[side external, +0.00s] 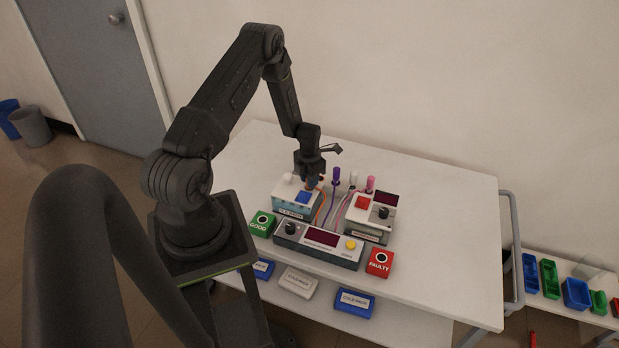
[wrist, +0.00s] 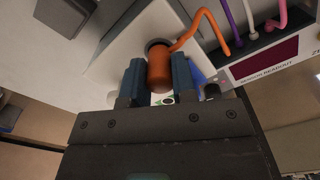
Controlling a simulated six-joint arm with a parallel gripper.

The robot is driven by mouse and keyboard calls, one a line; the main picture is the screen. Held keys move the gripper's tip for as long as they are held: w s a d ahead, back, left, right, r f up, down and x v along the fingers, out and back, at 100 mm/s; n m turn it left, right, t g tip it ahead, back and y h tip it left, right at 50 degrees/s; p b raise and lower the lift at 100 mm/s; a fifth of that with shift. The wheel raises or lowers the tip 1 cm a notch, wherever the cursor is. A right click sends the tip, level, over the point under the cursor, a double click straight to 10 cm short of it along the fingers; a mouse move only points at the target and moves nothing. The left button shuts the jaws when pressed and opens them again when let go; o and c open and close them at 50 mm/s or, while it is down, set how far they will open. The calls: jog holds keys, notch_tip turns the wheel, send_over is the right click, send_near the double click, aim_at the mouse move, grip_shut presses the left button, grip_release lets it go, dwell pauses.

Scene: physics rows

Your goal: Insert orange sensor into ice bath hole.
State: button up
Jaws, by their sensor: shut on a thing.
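The orange sensor (wrist: 159,70) is held upright between the two fingers of my gripper (wrist: 158,82) in the wrist view. Its orange cable (wrist: 205,22) loops off to the right. The sensor's far end overlaps a dark round hole (wrist: 156,43) in the white top of the ice bath box (wrist: 118,48). I cannot tell how deep the tip sits in it. In the side view my gripper (side external: 312,182) is low over the ice bath box (side external: 291,210), which has a blue patch on top. The sensor is mostly hidden there by the fingers.
Purple (side external: 336,176), white (side external: 352,180) and pink (side external: 370,184) sensors stand close to the right of my gripper. A readout console (side external: 320,242) lies in front, between green GOOD (side external: 262,224) and red FAULTY (side external: 379,263) boxes. The table's right side is clear.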

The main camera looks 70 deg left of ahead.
jog(key=o, duration=1.4)
jog(key=shift+r, duration=0.2)
jog(key=shift+r, duration=3.1)
